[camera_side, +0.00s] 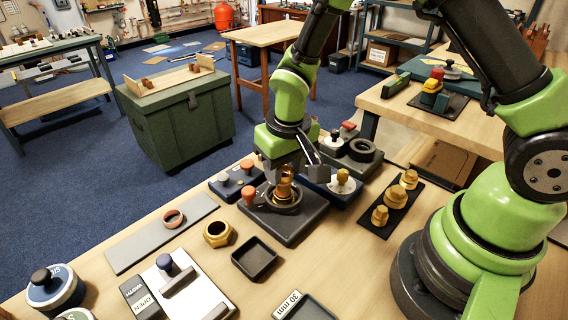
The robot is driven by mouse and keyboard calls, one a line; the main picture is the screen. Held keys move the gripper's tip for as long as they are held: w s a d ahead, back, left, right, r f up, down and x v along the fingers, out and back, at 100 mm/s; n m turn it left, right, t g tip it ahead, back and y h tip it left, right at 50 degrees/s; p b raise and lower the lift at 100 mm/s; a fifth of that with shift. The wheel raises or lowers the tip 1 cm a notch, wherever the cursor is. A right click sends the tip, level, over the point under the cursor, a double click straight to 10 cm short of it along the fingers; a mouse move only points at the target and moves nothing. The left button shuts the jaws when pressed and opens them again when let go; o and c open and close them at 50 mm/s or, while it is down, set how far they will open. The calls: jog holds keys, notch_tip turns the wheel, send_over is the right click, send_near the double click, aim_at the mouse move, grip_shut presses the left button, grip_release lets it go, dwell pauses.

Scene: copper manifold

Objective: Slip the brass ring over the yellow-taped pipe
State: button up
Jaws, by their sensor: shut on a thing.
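My gripper (284,178) points down over a dark square fixture (290,225) near the middle of the bench. It is shut on a small brass-coloured piece (285,190), which looks like the brass ring, just above or within the round seat of the fixture. The fingers partly hide it, and I cannot tell if it is around a pipe. I cannot make out yellow tape on any pipe; the spot under the gripper is mostly hidden. A separate hexagonal brass ring (218,234) lies on the bench to the left of the fixture.
Orange-topped posts (248,194) stand close to my gripper's left. A blue block with a yellowish knob (343,178) is close on the right. A black strip with brass fittings (395,205) lies further right. A black tray (254,258) and grey plate (150,240) are in front and left.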

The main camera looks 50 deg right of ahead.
jog(key=shift+f, duration=0.35)
dwell(0.3)
jog(key=o, duration=1.4)
jog(key=shift+r, duration=0.15)
jog(key=shift+r, duration=3.9)
jog(key=shift+r, duration=0.1)
jog(key=shift+s+d+r+m+t+y, duration=0.35)
jog(key=shift+s+r+t, duration=0.6)
jog(key=shift+s+r, duration=1.7)
jog(key=shift+s+d+r+m+t+y, duration=0.35)
jog(key=shift+s+r+t, duration=0.65)
jog(key=shift+s+r, duration=1.6)
jog(key=shift+s+d+r+m+t+y, duration=0.2)
jog(key=shift+s+d+r+t+y, duration=0.5)
jog(key=shift+s+r, duration=1.9)
